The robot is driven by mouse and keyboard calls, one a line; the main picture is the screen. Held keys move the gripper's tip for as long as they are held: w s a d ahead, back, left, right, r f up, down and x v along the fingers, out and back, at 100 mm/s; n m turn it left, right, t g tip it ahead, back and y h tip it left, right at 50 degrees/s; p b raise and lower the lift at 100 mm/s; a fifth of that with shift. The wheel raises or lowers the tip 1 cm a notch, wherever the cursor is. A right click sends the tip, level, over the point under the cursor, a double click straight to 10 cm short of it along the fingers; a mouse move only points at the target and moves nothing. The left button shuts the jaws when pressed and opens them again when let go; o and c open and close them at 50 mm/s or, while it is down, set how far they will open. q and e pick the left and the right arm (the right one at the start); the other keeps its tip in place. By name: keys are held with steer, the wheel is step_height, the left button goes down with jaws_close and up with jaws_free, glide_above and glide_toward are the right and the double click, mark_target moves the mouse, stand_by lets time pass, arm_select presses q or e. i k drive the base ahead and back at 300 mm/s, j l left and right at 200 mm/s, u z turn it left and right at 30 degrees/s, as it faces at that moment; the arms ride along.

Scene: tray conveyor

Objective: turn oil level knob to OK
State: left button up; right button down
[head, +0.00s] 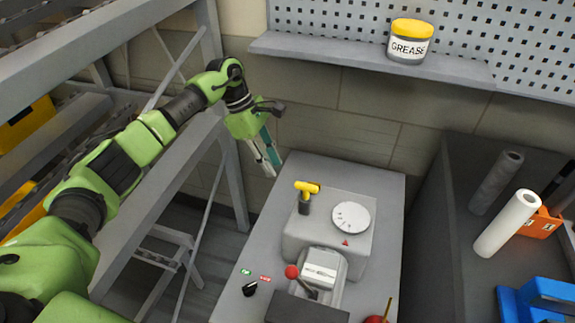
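A small black knob (250,289) sits on the front left of the grey machine top. A green label (246,271) is above it and a red label (265,279) is to its upper right. The labels' lettering is too small to read surely. The knob seems to tilt toward the upper right, nearer the red label, but this is hard to tell. My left gripper (273,169) hangs in the air near the machine's far left corner, well away from the knob, with nothing visible in it. Its fingers look close together, and their gap is unclear. My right gripper is out of view.
Beside the knob are a red-ball lever (292,272) and a grey clamp-like block (319,271). Behind stand a yellow-handled valve (306,190) and a white dial (351,217). A grease tub (410,42) sits on the wall shelf. A metal rack (236,180) stands left.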

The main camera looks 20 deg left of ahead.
mark_target(249, 290)
steer(key=k, duration=1.5)
